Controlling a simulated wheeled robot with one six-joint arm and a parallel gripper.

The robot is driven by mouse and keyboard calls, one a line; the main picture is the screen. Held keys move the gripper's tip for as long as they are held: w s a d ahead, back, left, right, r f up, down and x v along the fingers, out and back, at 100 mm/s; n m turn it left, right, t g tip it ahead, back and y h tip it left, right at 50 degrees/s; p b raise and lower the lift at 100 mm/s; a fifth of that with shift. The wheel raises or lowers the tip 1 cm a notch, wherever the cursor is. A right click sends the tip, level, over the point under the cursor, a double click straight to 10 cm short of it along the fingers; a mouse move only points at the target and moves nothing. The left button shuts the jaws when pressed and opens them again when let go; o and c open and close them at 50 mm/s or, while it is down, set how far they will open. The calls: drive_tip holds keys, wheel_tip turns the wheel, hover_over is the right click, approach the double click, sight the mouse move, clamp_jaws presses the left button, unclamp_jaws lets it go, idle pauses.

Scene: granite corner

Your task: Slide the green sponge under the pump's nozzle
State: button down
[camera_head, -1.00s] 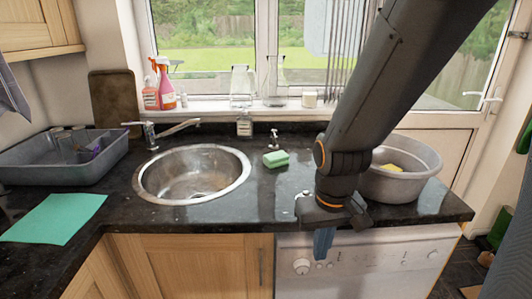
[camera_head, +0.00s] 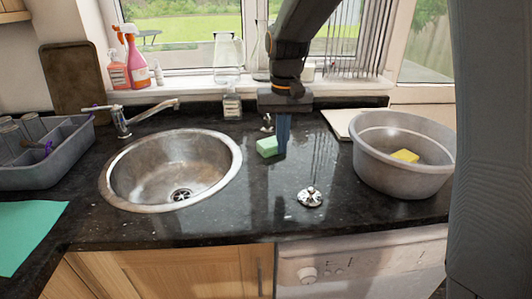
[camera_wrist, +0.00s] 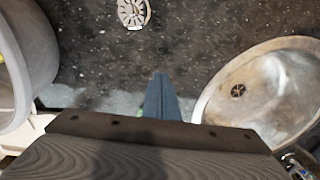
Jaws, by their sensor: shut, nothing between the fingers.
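The green sponge (camera_head: 267,146) lies on the black worktop to the right of the sink. The pump (camera_head: 267,123), a small chrome fitting, stands just behind the sponge in the head view. My gripper (camera_head: 282,153) points down with its blue fingers shut and empty, at the sponge's right end. I cannot tell whether the fingers touch the sponge. In the wrist view, the shut fingers (camera_wrist: 159,77) show over the worktop, and the sponge is almost wholly hidden behind my gripper's body.
The round steel sink (camera_head: 122,203) is left of the sponge. A grey basin (camera_head: 405,183) with a yellow sponge (camera_head: 405,156) stands to the right. A chrome strainer (camera_head: 309,197) lies in front. A labelled bottle (camera_head: 232,107) stands behind. Worktop between sink and basin is mostly bare.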

sight(267, 147)
drive_tip(key=w+a+r, duration=0.2)
drive_tip(key=w+a, duration=0.2)
drive_tip(key=f+p, duration=0.2)
drive_tip(key=f, duration=0.7)
drive_tip(key=shift+d, duration=0.2)
drive_tip(key=w, duration=0.1)
drive_tip(key=w+p, duration=0.1)
drive_tip(key=w, duration=0.1)
drive_tip(key=shift+f, duration=0.3)
drive_tip(key=shift+w, duration=0.6)
